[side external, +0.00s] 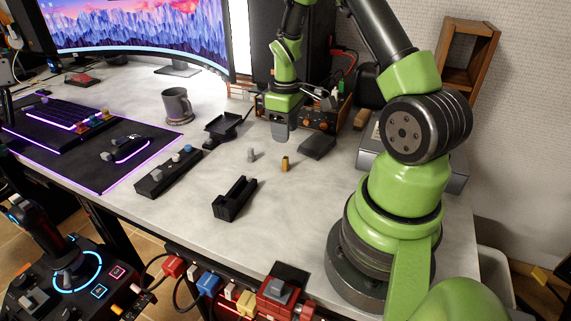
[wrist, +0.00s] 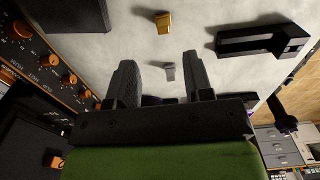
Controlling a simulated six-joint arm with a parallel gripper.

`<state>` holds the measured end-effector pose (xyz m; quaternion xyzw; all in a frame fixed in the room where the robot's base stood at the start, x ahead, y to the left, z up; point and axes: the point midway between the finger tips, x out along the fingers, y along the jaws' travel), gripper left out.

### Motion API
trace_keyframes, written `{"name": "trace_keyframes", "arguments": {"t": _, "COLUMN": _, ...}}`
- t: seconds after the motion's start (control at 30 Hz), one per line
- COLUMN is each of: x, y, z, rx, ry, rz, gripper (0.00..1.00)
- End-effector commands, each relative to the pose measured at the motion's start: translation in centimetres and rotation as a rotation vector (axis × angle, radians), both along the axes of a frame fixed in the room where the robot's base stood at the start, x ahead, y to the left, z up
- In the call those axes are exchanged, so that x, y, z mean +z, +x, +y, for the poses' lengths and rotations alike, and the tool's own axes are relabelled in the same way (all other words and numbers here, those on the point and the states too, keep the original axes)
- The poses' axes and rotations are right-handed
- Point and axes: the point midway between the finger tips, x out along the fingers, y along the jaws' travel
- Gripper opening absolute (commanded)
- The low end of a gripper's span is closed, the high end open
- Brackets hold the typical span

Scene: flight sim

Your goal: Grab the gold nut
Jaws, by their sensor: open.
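The gold nut (side external: 285,163) stands on the light tabletop (side external: 290,200) right of centre. In the wrist view the gold nut (wrist: 163,22) is near the top edge, beyond the fingertips and apart from them. My gripper (side external: 281,134) is above the tabletop, behind the gold nut in the side view. In the wrist view my gripper (wrist: 158,68) has its fingers spread and nothing held. A small grey nut (side external: 251,155) stands left of the gold one. In the wrist view the grey nut (wrist: 170,72) appears in the gap between the fingers.
A black slotted holder (side external: 235,198) lies in front of the nuts. An amplifier with orange knobs (side external: 322,118) is close behind my gripper. A dark box (side external: 317,146) lies right of it. A mug (side external: 177,105) and black button strip (side external: 168,173) are left.

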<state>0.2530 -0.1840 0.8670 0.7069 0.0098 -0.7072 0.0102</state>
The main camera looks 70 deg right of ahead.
Motion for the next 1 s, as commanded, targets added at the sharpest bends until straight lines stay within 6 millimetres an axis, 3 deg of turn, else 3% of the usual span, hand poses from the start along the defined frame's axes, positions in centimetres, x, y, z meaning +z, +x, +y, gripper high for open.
{"name": "trace_keyframes", "arguments": {"t": 0.1, "x": -1.9, "y": -0.1, "z": 0.1, "rx": 0.000, "ry": 0.003, "rz": 0.003, "gripper": 0.47}}
{"name": "trace_keyframes", "arguments": {"t": 0.33, "x": -3.9, "y": -0.1, "z": 0.2, "rx": -0.001, "ry": 0.003, "rz": 0.002, "gripper": 0.47}}
{"name": "trace_keyframes", "arguments": {"t": 0.6, "x": -7.7, "y": -0.2, "z": 0.5, "rx": -0.002, "ry": 0.002, "rz": 0.002, "gripper": 0.47}}
{"name": "trace_keyframes", "arguments": {"t": 0.9, "x": -8.2, "y": -0.2, "z": 0.5, "rx": -0.003, "ry": 0.000, "rz": -0.001, "gripper": 0.47}}
{"name": "trace_keyframes", "arguments": {"t": 1.0, "x": -8.2, "y": -0.2, "z": 0.5, "rx": -0.002, "ry": 0.000, "rz": -0.001, "gripper": 0.26}}
